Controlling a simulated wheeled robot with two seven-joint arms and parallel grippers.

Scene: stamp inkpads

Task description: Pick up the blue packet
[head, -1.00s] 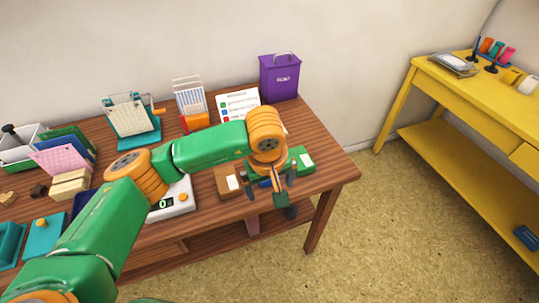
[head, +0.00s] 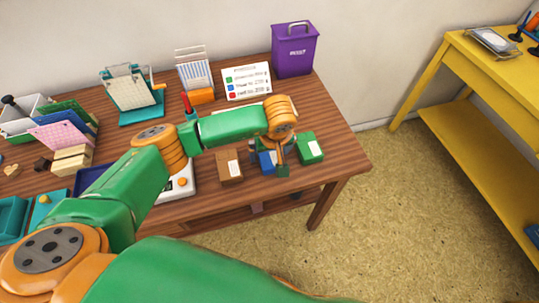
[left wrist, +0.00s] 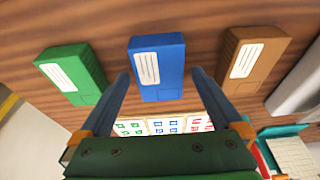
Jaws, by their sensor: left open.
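The blue packet (left wrist: 157,68) lies on the wooden table between the green and brown packets. In the head view the blue packet (head: 266,160) is partly hidden by my gripper. My left gripper (head: 274,166) is over it; in the left wrist view my left gripper (left wrist: 160,78) is open, with one finger on each side of the packet's near part. I cannot tell whether the fingers touch it. My right gripper is not in view.
A green packet (head: 310,147) and a brown packet (head: 229,165) lie close on either side. A white card with coloured marks (head: 246,82) and a purple bin (head: 295,50) stand behind. The table's front edge is near the packets.

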